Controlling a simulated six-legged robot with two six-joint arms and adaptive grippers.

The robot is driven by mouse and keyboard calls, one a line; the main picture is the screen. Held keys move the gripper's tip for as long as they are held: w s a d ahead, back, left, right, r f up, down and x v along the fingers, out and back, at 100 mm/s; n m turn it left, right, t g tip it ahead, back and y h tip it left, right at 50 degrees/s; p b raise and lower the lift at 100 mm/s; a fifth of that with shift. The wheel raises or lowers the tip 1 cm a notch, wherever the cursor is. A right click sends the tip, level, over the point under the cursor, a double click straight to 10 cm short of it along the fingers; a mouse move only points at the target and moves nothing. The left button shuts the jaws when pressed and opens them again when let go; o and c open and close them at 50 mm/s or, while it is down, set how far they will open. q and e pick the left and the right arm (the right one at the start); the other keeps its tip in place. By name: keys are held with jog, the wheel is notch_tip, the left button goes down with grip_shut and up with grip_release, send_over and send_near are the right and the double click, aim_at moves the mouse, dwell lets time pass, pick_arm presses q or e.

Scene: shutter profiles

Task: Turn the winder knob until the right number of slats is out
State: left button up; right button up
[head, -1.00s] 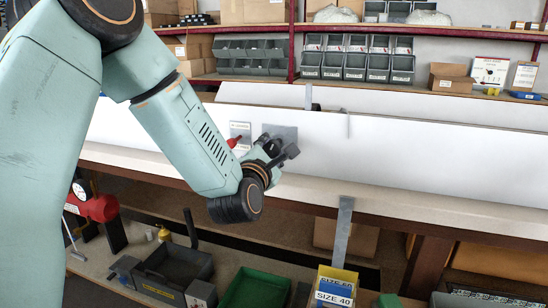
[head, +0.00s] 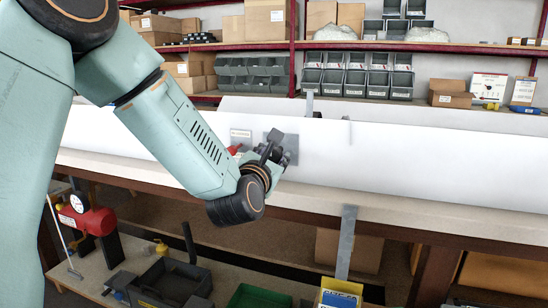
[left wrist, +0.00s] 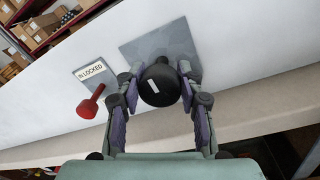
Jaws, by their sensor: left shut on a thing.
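The winder knob (left wrist: 160,86) is black and round with a white mark, on a grey square plate (left wrist: 183,41) fixed to a long white panel (head: 420,165). My left gripper (left wrist: 157,82) is shut on the knob, one finger on each side. In the head view my left gripper (head: 276,150) is at the same plate (head: 274,138) and mostly hides the knob. A red lever (left wrist: 90,105) stands left of the knob, beside a label (left wrist: 91,71) on which LOCKED can be read. I cannot make out any slats that are out. My right gripper is not in view.
The panel stands on a long bench (head: 400,212). A grey upright strip (head: 346,243) stands at the bench's front edge. Below are a dark tray (head: 180,283), a green bin (head: 258,297) and a red machine (head: 88,220). Shelves with grey bins (head: 355,75) stand behind.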

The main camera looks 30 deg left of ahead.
pick_arm(q)
jog(key=shift+s+f, duration=0.1)
jog(key=shift+f, duration=0.05)
jog(key=o, duration=1.1)
jog(key=shift+c, duration=0.2)
jog(key=shift+o, duration=0.7)
jog(key=v, duration=0.7)
jog(key=shift+s, duration=0.2)
jog(key=shift+d, duration=0.1)
